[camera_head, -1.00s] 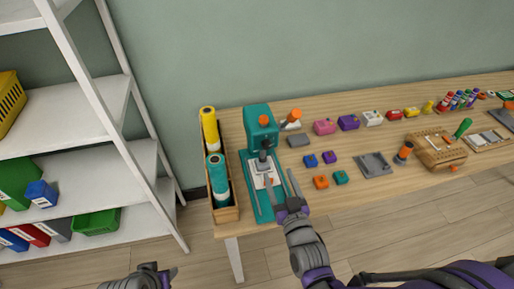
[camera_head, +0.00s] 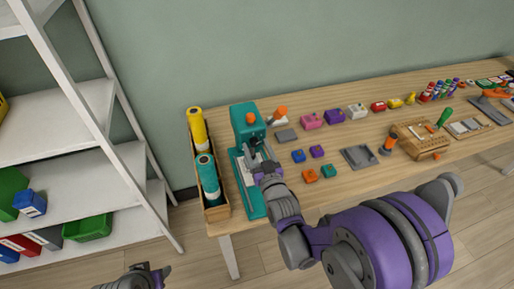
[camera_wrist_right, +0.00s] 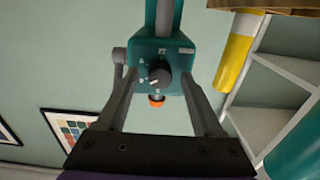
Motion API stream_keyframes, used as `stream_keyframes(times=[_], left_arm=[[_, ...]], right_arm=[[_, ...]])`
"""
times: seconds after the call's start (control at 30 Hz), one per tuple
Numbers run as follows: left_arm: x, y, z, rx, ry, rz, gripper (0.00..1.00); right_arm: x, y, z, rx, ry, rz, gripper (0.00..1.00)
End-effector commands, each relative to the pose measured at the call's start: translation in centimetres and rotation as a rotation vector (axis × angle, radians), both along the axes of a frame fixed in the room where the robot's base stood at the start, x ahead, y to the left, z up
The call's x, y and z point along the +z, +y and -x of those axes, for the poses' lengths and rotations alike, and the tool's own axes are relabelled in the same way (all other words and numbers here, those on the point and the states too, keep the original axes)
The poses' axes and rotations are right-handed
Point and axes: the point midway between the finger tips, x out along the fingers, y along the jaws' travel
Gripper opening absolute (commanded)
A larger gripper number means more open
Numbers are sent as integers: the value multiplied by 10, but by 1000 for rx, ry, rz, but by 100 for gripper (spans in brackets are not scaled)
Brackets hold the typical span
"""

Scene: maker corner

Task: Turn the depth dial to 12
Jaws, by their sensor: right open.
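The marks are too small to read. My right gripper (camera_wrist_right: 160,90) is open, its two fingers on either side of the dial and apart from it. In the head view my right gripper (camera_head: 256,160) is at the front of the press and hides its lower part. My left gripper (camera_head: 163,271) is low at the bottom edge, away from the table.
A wooden tray (camera_head: 221,212) with yellow and teal rolls stands left of the press. Small coloured blocks (camera_head: 311,176) and a grey plate (camera_head: 358,157) lie to the right. A white shelf (camera_head: 85,105) stands at the left.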

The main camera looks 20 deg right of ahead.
Motion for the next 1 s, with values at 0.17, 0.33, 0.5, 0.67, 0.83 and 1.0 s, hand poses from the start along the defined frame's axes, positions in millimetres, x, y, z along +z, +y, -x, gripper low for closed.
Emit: stream_keyframes(times=[0.17,0.33,0.5,0.67,0.83,1.0], left_arm=[[0,0,0,0,0,0,50],[0,0,0,0,0,0,50],[0,0,0,0,0,0,50],[0,0,0,0,0,0,50],[-2,0,0,0,1,0,50],[-6,0,1,0,2,0,50]], right_arm=[[0,0,0,0,0,0,50],[0,0,0,0,0,0,20],[0,0,0,0,0,0,0],[0,0,0,0,0,-3,0],[0,0,0,0,1,-36,0],[-1,0,0,0,5,-119,0]])
